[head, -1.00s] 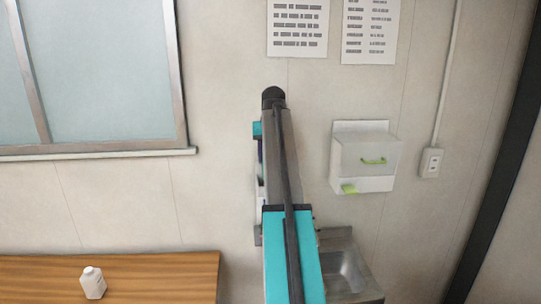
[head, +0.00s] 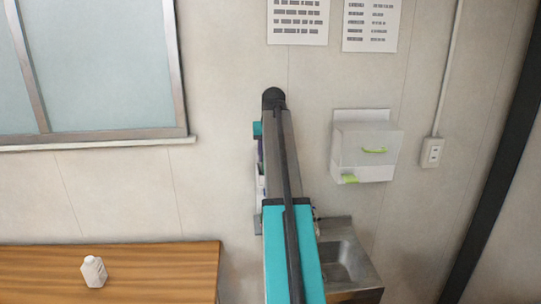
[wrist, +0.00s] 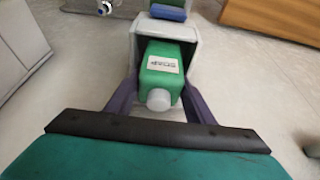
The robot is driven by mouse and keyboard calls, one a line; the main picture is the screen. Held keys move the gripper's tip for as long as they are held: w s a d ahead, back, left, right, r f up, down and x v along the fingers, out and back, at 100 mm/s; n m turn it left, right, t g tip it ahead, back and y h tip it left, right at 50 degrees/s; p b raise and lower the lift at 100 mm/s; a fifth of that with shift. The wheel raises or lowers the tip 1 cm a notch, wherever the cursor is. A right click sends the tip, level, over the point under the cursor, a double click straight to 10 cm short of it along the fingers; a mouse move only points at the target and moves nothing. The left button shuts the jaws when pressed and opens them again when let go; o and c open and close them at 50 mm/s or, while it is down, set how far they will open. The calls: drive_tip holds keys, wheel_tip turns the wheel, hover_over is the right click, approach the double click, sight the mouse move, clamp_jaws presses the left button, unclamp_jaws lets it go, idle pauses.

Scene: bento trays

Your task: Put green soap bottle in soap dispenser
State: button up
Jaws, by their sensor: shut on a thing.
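The green soap bottle (wrist: 162,68) has a pale label and a white cap that faces the wrist camera. My gripper (wrist: 160,90) is shut on it, one purple finger on each side. The bottle lies at the dark opening of a white box-shaped dispenser (wrist: 192,44) with a blue part on it. How deep the bottle sits in it is hard to tell. A strip of a white fixture (head: 260,188) shows just left of my arm there.
Another white wall box (head: 365,146) with green handles hangs right of my arm, above a metal sink (head: 345,268). A white bottle (head: 94,271) stands on a wooden table (head: 160,265) at the lower left. A window and paper notices are on the wall.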

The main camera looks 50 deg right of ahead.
drive_tip(key=o, duration=1.8)
drive_tip(key=shift+c, duration=0.2)
drive_tip(key=shift+r, duration=0.1)
drive_tip(key=shift+r+p, duration=1.9)
drive_tip(key=shift+r, duration=1.55)
drive_tip(key=shift+a, duration=0.1)
